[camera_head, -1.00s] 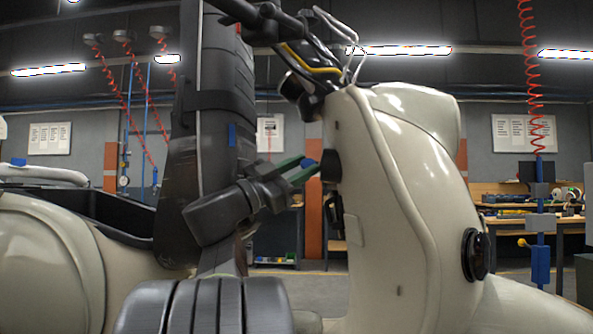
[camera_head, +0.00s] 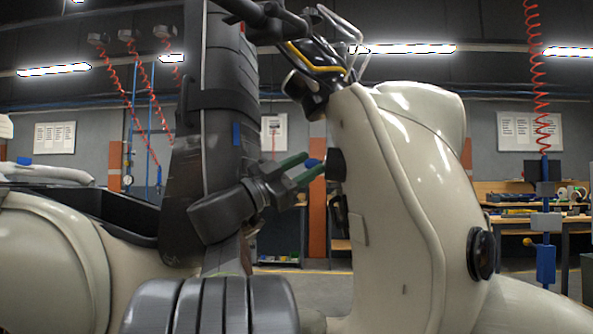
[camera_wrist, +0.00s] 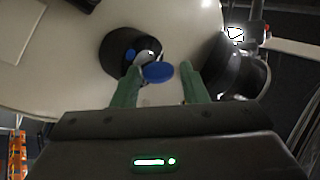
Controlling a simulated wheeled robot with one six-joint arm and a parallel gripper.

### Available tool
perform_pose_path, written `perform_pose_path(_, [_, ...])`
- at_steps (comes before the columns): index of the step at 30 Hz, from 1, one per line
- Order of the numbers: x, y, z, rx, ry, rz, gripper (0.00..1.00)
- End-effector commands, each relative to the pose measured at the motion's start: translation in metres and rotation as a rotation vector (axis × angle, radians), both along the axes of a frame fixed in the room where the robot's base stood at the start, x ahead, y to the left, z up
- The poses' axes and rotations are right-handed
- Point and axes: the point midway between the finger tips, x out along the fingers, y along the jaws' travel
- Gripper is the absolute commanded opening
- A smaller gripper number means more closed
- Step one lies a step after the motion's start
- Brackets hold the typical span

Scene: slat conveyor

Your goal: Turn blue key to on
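The blue key (camera_wrist: 158,72) sticks out from a round black lock (camera_wrist: 118,48) on the cream scooter's inner front panel. In the head view the key (camera_head: 312,162) shows as a small blue patch beside the lock (camera_head: 336,165). My gripper (camera_wrist: 160,68) is open, with its two green fingers apart and the blue key head between their tips. In the head view, my gripper (camera_head: 314,163) reaches toward the lock from the left. I cannot tell whether either finger touches the key.
The scooter's front panel (camera_head: 390,220) rises just beyond the fingers. Handlebars and cables (camera_head: 318,65) are above my gripper. The black seat area (camera_head: 100,212) lies at left. Workbenches (camera_head: 535,222) stand far behind at right.

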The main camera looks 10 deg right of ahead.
Motion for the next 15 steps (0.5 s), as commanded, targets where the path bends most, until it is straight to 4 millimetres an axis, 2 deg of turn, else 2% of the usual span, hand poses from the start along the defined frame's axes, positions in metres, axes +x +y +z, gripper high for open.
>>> perform_pose_path(2, [-0.004, -0.002, -0.003, 0.010, -0.004, -0.012, 0.56])
perform_pose_path(5, [-0.005, 0.007, -0.007, 0.009, -0.002, -0.009, 0.51])
perform_pose_path(6, [-0.006, 0.013, -0.010, 0.009, -0.001, -0.006, 0.51])
perform_pose_path(7, [-0.007, 0.018, -0.013, 0.008, 0.000, -0.006, 0.56])
perform_pose_path(15, [-0.016, 0.072, -0.038, -0.002, 0.007, 0.006, 0.56])
